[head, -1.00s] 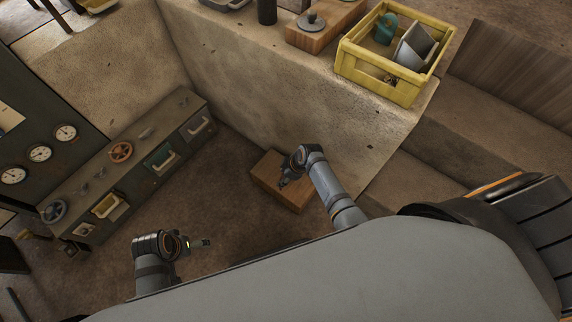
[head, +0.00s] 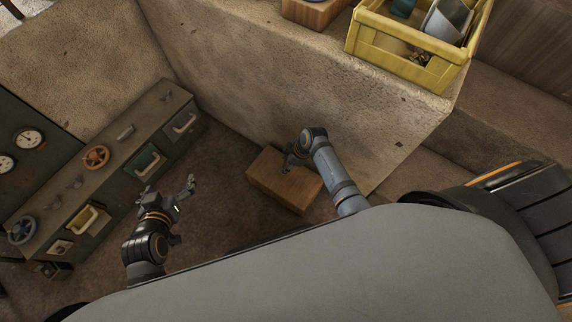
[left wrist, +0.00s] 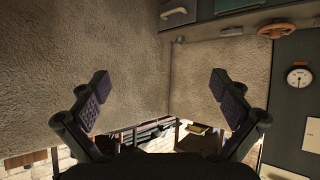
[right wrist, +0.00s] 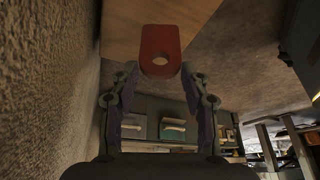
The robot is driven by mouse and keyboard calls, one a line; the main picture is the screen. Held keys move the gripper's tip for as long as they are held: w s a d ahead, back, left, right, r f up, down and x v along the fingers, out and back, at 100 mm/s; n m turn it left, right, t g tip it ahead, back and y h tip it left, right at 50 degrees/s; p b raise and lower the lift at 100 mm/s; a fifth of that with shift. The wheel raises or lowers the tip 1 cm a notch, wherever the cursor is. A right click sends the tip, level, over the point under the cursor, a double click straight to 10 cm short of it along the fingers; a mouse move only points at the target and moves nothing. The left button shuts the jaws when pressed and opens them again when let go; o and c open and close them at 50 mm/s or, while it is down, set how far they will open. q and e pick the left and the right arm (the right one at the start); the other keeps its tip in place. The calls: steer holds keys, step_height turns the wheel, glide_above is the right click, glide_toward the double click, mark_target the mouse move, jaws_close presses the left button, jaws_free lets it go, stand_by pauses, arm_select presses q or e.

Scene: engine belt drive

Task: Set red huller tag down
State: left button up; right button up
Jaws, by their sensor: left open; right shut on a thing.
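The red huller tag (right wrist: 160,45) shows in the right wrist view as a flat red piece with a rounded end and a round hole. My right gripper (right wrist: 160,76) is shut on it, with one finger at each side of its holed end. The tag lies against or just over the wooden block (right wrist: 200,14); I cannot tell whether they touch. In the head view my right gripper (head: 288,166) is over the wooden block (head: 292,190), and the tag cannot be made out there. My left gripper (head: 172,192) is open and empty, and its spread fingers show in the left wrist view (left wrist: 160,84).
A concrete wall (head: 270,85) rises behind the block. A yellow crate (head: 405,50) stands on the ledge above. A dark cabinet (head: 115,160) with drawers, an orange handwheel (head: 96,157) and gauges is at the left. The floor between cabinet and block is open.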

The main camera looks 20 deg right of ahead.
arm_select(q)
steer(key=w+r+t+b, duration=0.1)
steer(key=w+r+t, duration=0.3)
steer(key=w+r, duration=0.3)
steer(key=s+r+m+t+h+b, duration=0.1)
steer(key=r+t, duration=0.5)
steer(key=r, duration=0.7)
steer(key=s+r+m+t+h+b, duration=0.1)
steer(key=s+r+t, duration=0.3)
steer(key=r, duration=0.9)
steer(key=shift+s+a+r+t+b, duration=0.15)
steer(key=shift+r+t+b, duration=0.25)
steer(key=shift+t, duration=0.8)
arm_select(e)
steer(key=f, duration=0.3)
steer(key=shift+w+d+f, duration=0.1)
steer(key=shift+w+f, duration=0.15)
steer(key=shift+f, duration=0.1)
